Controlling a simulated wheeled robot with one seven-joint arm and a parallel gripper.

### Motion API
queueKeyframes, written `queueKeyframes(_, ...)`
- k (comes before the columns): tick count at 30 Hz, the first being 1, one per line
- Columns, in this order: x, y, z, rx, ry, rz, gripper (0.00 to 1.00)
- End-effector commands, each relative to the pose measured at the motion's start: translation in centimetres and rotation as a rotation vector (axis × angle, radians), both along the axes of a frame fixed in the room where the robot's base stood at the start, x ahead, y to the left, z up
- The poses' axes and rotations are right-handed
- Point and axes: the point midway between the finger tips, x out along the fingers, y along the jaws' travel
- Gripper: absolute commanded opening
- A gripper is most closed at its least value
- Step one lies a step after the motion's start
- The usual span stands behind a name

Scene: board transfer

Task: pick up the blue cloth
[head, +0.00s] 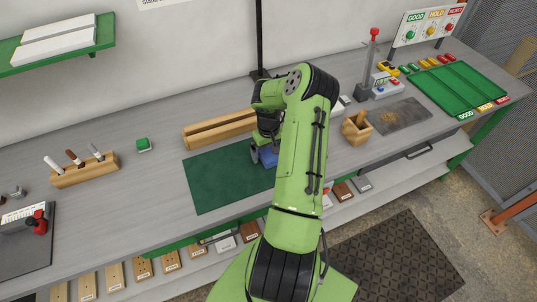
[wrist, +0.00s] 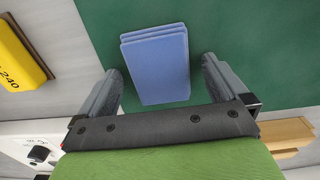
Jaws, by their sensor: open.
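The blue cloth (wrist: 157,68) is a folded, layered block lying on the green mat (wrist: 225,25) in the wrist view. My gripper (wrist: 160,83) is open, with one finger on each side of the cloth and a visible gap on both sides. I cannot tell how high the fingertips are above the mat. In the head view, a small part of the blue cloth (head: 266,155) shows beside my gripper (head: 262,158); my arm hides the rest. The green mat (head: 215,182) lies on the grey bench there.
A yellow block marked 240 (wrist: 20,60) lies off the mat in the wrist view. In the head view, a wooden rail (head: 215,130) stands behind the mat, and a wooden holder (head: 356,130) stands to the right.

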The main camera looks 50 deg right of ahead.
Motion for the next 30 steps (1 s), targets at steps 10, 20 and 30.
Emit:
queueKeyframes(10, 0.0, 0.0, 0.0, -0.001, 0.000, 0.000, 0.76)
queueKeyframes(20, 0.0, 0.0, 0.0, 0.000, -0.001, 0.000, 0.40)
queueKeyframes(30, 0.1, -0.2, 4.4, -0.008, -0.002, 0.001, 0.40)
